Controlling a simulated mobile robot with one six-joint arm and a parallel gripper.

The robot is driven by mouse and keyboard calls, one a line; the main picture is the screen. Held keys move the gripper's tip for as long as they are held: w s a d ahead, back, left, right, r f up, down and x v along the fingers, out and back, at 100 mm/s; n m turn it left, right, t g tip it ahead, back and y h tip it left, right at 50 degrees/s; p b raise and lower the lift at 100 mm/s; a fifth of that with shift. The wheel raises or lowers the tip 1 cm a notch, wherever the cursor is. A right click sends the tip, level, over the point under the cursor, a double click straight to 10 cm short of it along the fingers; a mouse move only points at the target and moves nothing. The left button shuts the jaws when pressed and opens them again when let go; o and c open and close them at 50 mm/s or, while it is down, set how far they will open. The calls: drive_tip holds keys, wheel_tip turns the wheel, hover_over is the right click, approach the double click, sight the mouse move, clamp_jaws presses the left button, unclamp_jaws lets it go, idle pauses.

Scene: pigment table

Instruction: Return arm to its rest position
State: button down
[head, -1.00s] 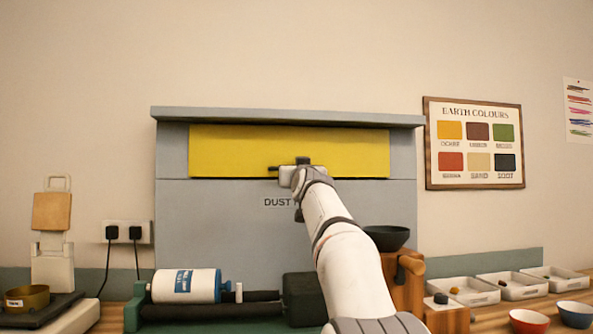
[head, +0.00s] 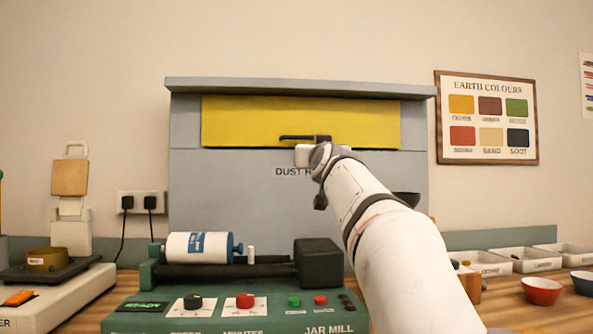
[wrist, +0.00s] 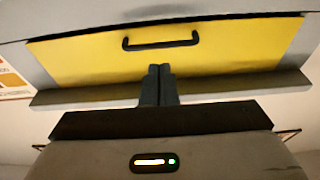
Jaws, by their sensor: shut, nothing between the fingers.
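My gripper (wrist: 159,72) is shut and empty. In the wrist view its two dark fingers touch each other, in front of the yellow panel (wrist: 215,60). The fingers are apart from the panel's black handle (wrist: 160,41). In the head view my arm reaches up from the lower right, and the gripper body is just below the handle (head: 297,137). The yellow panel (head: 250,118) sits across the upper front of the grey dust hood (head: 220,190). My wrist covers part of the hood's label.
A green jar mill (head: 150,315) with a white jar (head: 195,246) stands in front of the hood. A scale (head: 58,300) with a brass bowl (head: 47,259) is at left. Bowls (head: 541,291) and white trays (head: 535,260) are at right, near my forearm.

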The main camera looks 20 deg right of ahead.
drive_tip(key=s+a+f+n+g+y+p, duration=0.1)
drive_tip(key=s+a+f+g+y+p, duration=0.25)
drive_tip(key=a+f+p, duration=0.45)
drive_tip(key=s+a+f+n+g+y+p, duration=0.1)
drive_tip(key=s+a+f+g+y+p, duration=0.25)
drive_tip(key=p, duration=0.85)
drive_tip(key=s+a+f+g+p, duration=0.1)
drive_tip(key=s+f+g+p, duration=0.2)
drive_tip(key=s, duration=0.5)
drive_tip(key=s+a+f+g+h+p, duration=0.1)
drive_tip(key=s+f+g+p, duration=0.2)
drive_tip(key=s+p, duration=0.3)
drive_tip(key=s+a+f+g+h+p, duration=0.1)
drive_tip(key=s+a+f+g+p, duration=0.1)
drive_tip(key=s, duration=0.9)
drive_tip(key=f+g+p, duration=0.1)
drive_tip(key=g+p, duration=0.1)
drive_tip(key=p, duration=0.1)
drive_tip(key=shift+s+f+n, duration=0.4)
